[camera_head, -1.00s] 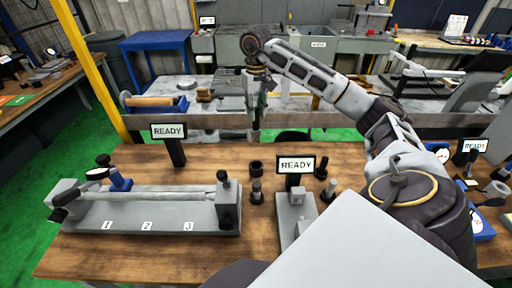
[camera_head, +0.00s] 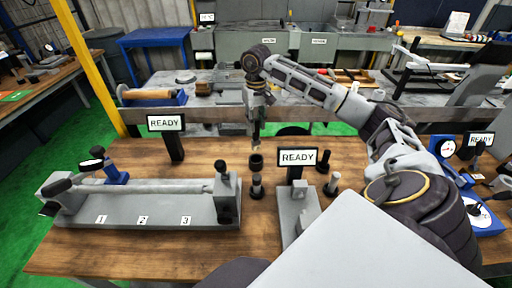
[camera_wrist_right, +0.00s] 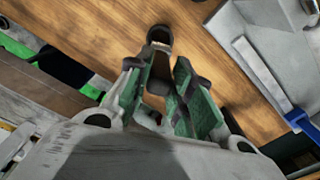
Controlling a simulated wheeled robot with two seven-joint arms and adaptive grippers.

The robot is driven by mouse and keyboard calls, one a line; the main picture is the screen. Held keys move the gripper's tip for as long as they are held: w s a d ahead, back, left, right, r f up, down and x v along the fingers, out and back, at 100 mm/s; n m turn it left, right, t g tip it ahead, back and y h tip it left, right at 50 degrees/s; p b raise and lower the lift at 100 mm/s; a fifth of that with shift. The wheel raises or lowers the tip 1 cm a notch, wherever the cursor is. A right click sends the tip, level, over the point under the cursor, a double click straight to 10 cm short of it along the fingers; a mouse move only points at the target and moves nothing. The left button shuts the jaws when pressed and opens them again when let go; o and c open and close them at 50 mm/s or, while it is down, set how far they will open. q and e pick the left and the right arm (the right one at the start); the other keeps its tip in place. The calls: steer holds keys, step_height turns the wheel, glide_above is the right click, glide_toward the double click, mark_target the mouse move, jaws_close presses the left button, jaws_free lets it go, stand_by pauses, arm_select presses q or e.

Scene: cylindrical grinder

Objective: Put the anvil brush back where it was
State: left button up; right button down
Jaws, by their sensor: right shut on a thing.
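My right gripper (camera_head: 256,132) hangs fingers-down above the wooden bench. It is shut on a slim thing, taken as the anvil brush (camera_head: 255,146), whose pale tip shows below the fingers. In the right wrist view the gripper (camera_wrist_right: 156,98) hides most of the brush; a tan and grey part (camera_wrist_right: 157,84) shows between the green-lined fingers. My left gripper is out of view.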

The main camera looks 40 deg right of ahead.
mark_target(256, 140)
steer(key=shift+f+p, duration=0.3)
steer(key=shift+f, duration=2.8)
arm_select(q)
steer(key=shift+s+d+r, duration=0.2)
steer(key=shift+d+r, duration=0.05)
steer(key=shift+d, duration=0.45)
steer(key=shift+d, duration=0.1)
arm_select(e)
steer(key=shift+f, duration=0.1)
